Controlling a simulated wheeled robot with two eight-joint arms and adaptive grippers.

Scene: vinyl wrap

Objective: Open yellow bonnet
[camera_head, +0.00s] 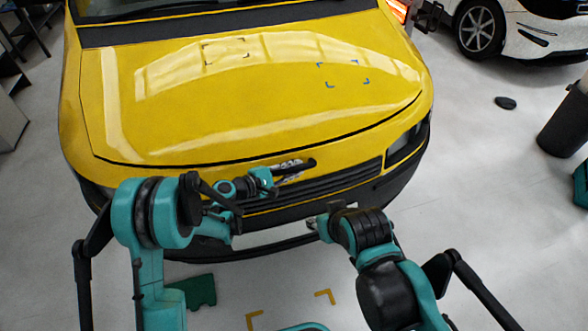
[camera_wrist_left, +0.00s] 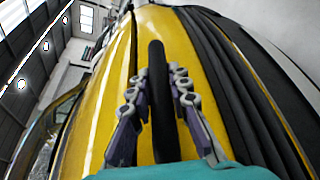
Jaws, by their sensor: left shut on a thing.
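The yellow bonnet (camera_head: 240,105) of the car fills the upper middle of the head view. It lies down over the front, with a dark seam along its front edge. A black bar-like handle (camera_head: 305,164) shows at the front edge above the grille. My left gripper (camera_head: 288,170) is at this handle. In the left wrist view the handle (camera_wrist_left: 157,65) runs between the two fingers of my left gripper (camera_wrist_left: 158,88), with the yellow panel (camera_wrist_left: 112,85) behind. My right gripper (camera_head: 315,224) is low in front of the bumper, apart from the bonnet; its fingers are mostly hidden by its wrist.
The black grille and bumper (camera_head: 340,183) lie just below the handle. A white car (camera_head: 535,35) stands at the upper right, with a dark bin (camera_head: 567,122) at the right edge.

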